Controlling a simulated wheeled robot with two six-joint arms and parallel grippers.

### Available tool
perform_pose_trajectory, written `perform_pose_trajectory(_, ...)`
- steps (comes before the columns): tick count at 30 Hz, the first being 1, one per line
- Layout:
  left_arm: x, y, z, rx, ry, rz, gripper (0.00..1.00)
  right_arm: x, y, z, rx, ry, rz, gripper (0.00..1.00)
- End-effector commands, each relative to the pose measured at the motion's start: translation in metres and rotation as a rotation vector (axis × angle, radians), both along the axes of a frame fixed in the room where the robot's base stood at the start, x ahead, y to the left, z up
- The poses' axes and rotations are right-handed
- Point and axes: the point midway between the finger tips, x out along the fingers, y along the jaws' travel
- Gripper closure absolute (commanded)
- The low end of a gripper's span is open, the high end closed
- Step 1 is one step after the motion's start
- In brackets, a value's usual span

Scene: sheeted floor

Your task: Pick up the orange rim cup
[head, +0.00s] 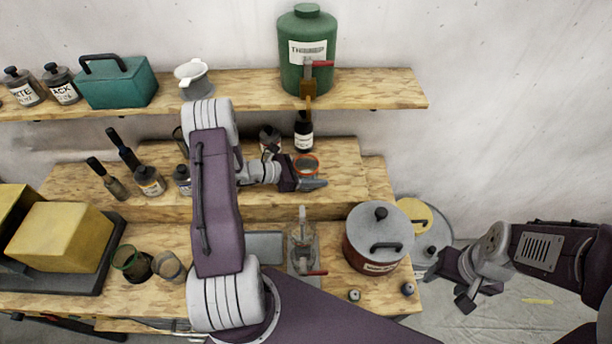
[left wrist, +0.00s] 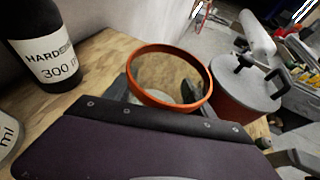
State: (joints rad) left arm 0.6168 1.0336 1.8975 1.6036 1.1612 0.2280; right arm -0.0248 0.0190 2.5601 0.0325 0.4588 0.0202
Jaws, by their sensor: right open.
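The orange rim cup (head: 307,160) is clear with an orange rim and stands upright on the raised wooden shelf in the head view. In the left wrist view, the cup's rim (left wrist: 140,53) is large, close in front of the gripper body. My left gripper (head: 312,184) is at the cup's near side in the head view. In the left wrist view its dark fingers show at the cup's left and right, partly hidden by the rim; whether they press on it is unclear. My right gripper (head: 447,290) is open and empty, right of the workbench.
A dark labelled bottle (head: 303,132) stands behind the cup; it also shows in the left wrist view (left wrist: 45,50). A lidded red pot (head: 378,240) is to the front right. Bottles and tools crowd the left.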

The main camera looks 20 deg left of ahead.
Motion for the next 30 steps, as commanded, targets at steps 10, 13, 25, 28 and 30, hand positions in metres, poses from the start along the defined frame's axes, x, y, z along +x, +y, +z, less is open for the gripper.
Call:
perform_pose_trajectory(10, 0.0, 0.0, 0.003, 0.001, -0.002, 0.0, 0.82, 0.0, 0.0, -0.001, 0.0, 0.0, 0.0, 0.45)
perform_pose_trajectory(13, 0.001, 0.001, 0.01, 0.002, -0.005, 0.0, 0.82, 0.0, 0.0, -0.005, 0.0, 0.0, 0.0, 0.45)
perform_pose_trajectory(25, -0.034, -0.038, 0.068, 0.0, -0.003, -0.002, 0.82, 0.0, 0.0, -0.03, 0.0, 0.0, 0.0, 0.45)
perform_pose_trajectory(28, -0.049, -0.055, 0.082, 0.001, -0.004, -0.002, 0.82, 0.0, 0.0, -0.035, 0.0, 0.0, 0.0, 0.45)
perform_pose_trajectory(30, -0.058, -0.065, 0.092, 0.001, -0.004, -0.003, 0.82, 0.0, 0.0, -0.037, 0.0, 0.0, 0.0, 0.45)
